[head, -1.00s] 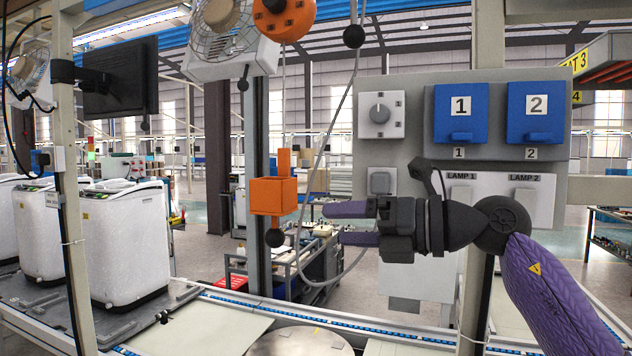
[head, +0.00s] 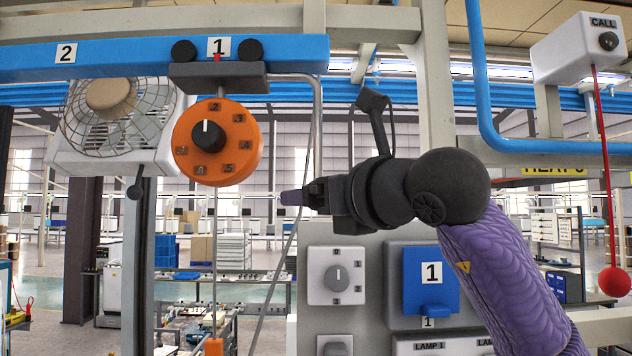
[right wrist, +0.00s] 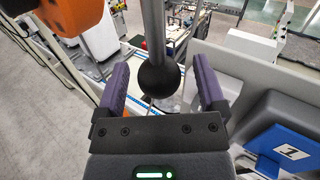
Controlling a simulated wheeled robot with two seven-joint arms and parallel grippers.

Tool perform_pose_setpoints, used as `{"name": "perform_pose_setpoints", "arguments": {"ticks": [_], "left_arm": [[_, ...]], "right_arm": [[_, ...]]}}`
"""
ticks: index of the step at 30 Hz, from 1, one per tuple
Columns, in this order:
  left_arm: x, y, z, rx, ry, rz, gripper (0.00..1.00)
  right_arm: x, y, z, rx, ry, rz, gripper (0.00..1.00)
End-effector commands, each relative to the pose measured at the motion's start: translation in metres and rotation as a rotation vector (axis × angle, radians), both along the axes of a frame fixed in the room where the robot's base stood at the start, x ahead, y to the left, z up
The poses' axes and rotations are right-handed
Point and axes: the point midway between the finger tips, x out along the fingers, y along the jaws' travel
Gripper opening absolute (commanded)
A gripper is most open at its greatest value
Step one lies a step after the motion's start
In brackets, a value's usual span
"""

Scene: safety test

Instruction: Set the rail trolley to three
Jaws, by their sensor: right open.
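The rail trolley (head: 218,77), a dark grey block with two black wheels, sits on the blue rail (head: 120,57) with its red pointer at the 1 label. The 2 label is further left; no 3 label shows on the rail. A bent grey rod (head: 318,110) comes down at the trolley's right. In the right wrist view, a black ball (right wrist: 157,80) ends a grey rod (right wrist: 154,30) and shows between the spread purple fingers of my right gripper (right wrist: 158,66). In the head view, my right gripper (head: 297,197) points left and largely hides the ball. My left gripper is out of view.
An orange numbered dial (head: 243,160) hangs below the trolley, left of my right gripper. A fan (head: 110,125) is further left. The panel below carries a grey dial box (head: 337,275) and a blue cover (head: 431,279). A red ball cord (head: 614,281) hangs at right.

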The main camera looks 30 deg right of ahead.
Motion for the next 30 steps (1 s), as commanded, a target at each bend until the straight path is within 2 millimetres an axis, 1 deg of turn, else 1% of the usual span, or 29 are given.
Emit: {"name": "perform_pose_setpoints", "arguments": {"ticks": [7, 8, 9, 11, 12, 14, 15, 20, 21, 30], "left_arm": [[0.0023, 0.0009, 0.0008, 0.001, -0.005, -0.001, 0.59], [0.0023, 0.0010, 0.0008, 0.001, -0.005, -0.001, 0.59], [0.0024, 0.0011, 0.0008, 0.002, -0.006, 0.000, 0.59], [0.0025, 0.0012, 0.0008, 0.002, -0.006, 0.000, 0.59], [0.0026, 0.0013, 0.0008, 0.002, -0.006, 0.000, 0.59], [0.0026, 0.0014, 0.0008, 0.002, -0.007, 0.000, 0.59], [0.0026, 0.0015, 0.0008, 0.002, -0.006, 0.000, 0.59], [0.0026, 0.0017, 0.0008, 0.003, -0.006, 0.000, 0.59], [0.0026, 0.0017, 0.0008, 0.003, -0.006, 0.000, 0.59], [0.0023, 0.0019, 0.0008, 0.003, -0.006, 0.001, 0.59]], "right_arm": [[0.0028, 0.0003, -0.0006, 0.000, 0.000, 0.001, 0.89], [0.0027, 0.0003, -0.0006, 0.000, 0.000, 0.001, 0.87], [0.0027, 0.0003, -0.0006, 0.000, 0.000, 0.001, 0.79], [0.0026, 0.0004, -0.0005, 0.000, 0.000, 0.001, 0.66], [0.0026, 0.0004, -0.0005, 0.000, 0.000, 0.001, 0.57], [0.0026, 0.0004, -0.0005, 0.000, 0.000, 0.001, 0.45], [0.0025, 0.0004, -0.0004, 0.000, 0.000, 0.001, 0.36], [0.0024, 0.0004, -0.0003, 0.000, -0.001, 0.001, 0.02], [0.0024, 0.0004, -0.0003, 0.000, -0.001, 0.001, 0.00], [0.0023, 0.0004, -0.0001, 0.000, -0.001, 0.002, 0.00]]}}
